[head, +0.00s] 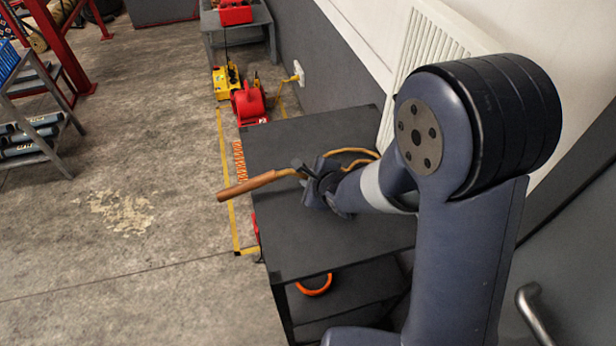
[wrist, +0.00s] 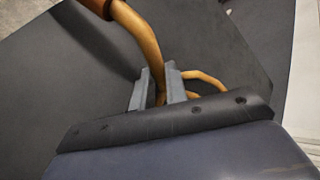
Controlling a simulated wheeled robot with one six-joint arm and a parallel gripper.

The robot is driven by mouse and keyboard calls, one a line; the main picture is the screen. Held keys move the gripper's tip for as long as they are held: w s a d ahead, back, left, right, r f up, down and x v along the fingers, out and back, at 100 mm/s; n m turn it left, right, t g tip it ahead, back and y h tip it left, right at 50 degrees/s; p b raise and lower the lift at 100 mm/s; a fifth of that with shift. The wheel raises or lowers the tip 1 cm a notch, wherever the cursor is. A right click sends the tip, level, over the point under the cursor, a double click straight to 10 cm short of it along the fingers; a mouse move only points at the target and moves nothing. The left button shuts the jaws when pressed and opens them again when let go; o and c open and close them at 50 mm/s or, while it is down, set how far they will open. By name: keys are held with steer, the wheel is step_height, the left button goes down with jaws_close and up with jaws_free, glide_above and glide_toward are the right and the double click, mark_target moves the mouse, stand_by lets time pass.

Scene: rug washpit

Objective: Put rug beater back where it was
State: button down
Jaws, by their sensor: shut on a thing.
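The rug beater has a brown handle (head: 248,186) and a tan cane loop (head: 352,151). My gripper (head: 300,170) is shut on the cane shaft of the rug beater, just past the handle. The handle sticks out to the left past the edge of the dark table (head: 290,255). In the wrist view the shaft (wrist: 143,40) passes between the two grey jaws (wrist: 158,88), and part of the loop shows behind them. The beater is over the table top; whether it touches the surface I cannot tell. My arm hides part of the loop.
The table has a lower shelf with an orange ring (head: 314,285). A red machine (head: 248,103) and a yellow one (head: 226,82) stand on the floor beyond it. A grey rack (head: 35,120) with rolled items stands at left. The table's near top is clear.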

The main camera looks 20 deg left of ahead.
steer(key=shift+f, duration=0.55)
stand_by(0.4)
steer(key=c, duration=1.4)
jaws_free()
steer(key=shift+c, duration=0.2)
steer(key=shift+o, duration=0.5)
steer(key=shift+d+f+b, duration=0.1)
steer(key=shift+f+b, duration=0.05)
steer(key=shift+b, duration=0.15)
steer(key=shift+s+f, duration=0.15)
steer(key=shift+s, duration=0.05)
steer(key=v, duration=0.3)
steer(key=p+v, duration=0.1)
steer(key=v, duration=0.2)
steer(key=p+v, duration=0.1)
steer(key=v, duration=0.2)
steer(key=shift+w+d+r, duration=0.1)
steer(key=shift+r, duration=0.45)
steer(key=shift+s+d+r, duration=0.35)
steer(key=shift+b+x, duration=0.9)
steer(key=shift+x, duration=3.85)
